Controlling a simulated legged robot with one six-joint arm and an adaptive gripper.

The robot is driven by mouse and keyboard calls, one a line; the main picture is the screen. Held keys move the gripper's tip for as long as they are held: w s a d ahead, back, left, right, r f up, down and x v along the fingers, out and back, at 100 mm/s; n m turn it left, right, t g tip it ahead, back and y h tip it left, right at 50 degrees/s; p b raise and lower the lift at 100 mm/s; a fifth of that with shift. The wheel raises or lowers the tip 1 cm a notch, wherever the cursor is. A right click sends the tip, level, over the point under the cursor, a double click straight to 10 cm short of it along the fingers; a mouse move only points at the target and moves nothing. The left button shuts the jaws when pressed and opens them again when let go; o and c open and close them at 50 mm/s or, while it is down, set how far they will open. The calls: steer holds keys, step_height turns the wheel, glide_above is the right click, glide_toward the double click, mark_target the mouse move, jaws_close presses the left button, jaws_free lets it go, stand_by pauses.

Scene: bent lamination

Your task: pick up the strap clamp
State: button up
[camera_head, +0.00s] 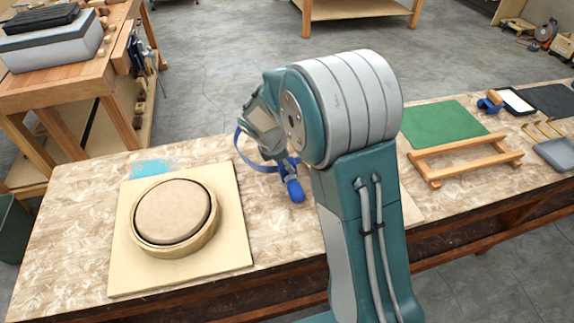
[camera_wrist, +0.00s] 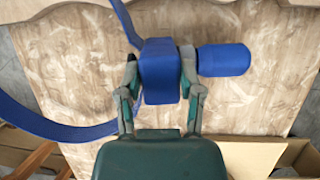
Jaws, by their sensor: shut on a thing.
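The strap clamp (camera_wrist: 160,72) is blue, with a block-shaped body, a rounded handle and a long curved strap. In the wrist view its body sits between the two fingers of my gripper (camera_wrist: 160,85), which is shut on it. The handle (camera_wrist: 224,60) points right, and the strap (camera_wrist: 60,128) loops out to the left. In the head view the blue handle (camera_head: 293,188) hangs below my gripper, and the strap (camera_head: 243,158) curves out to the left. My arm hides part of the clamp there. I cannot tell its exact height above the bench.
A round wooden form (camera_head: 175,216) on a square board (camera_head: 232,255) lies left on the workbench (camera_head: 80,215). To the right are a green mat (camera_head: 440,122), a wooden rack (camera_head: 465,158) and a grey tray (camera_head: 556,154). Another bench (camera_head: 60,85) stands at the back left.

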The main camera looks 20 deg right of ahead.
steer(key=s+a+r, duration=0.3)
steer(key=s+r, duration=0.3)
steer(key=r, duration=0.2)
steer(key=s+a+r, duration=0.3)
steer(key=s+r, duration=0.3)
steer(key=r, duration=0.3)
steer(key=shift+a+r, duration=0.25)
steer(key=shift+s+a+f, duration=0.1)
steer(key=shift+s, duration=0.05)
stand_by(0.3)
